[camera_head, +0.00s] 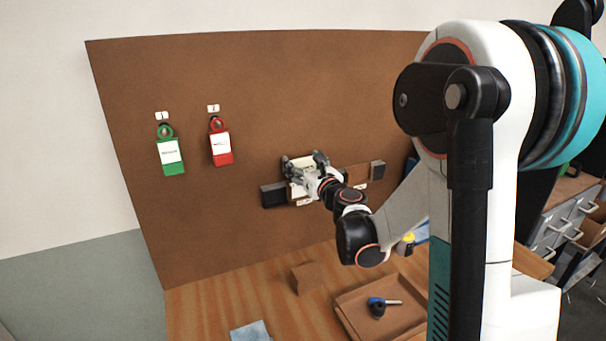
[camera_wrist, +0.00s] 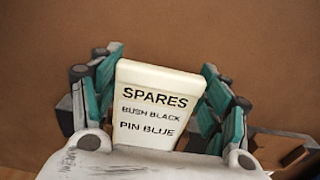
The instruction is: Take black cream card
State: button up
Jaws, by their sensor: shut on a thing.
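The cream card (camera_wrist: 155,110) fills the middle of the wrist view, upright. It has black print reading SPARES, BUSH BLACK, PIN BLUE. My gripper (camera_wrist: 160,85) is shut on it, with teal-padded fingers at its left and right edges. In the head view my gripper (camera_head: 306,165) is at the brown board, in front of a dark holder. The card is mostly hidden there by the fingers. I cannot tell whether the card still touches the holder or board.
The brown board (camera_head: 240,80) carries a green tag (camera_head: 171,158) and a red tag (camera_head: 220,148) at left. A black block (camera_head: 273,195) sits left of my gripper. Below, the wooden table holds a brown block (camera_head: 306,277) and a tray (camera_head: 352,318) with a blue-handled tool (camera_head: 377,304).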

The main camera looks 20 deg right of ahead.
jog(key=shift+r+p, duration=0.4)
jog(key=shift+r, duration=0.3)
jog(key=shift+r+p, duration=2.05)
jog(key=shift+r, duration=1.1)
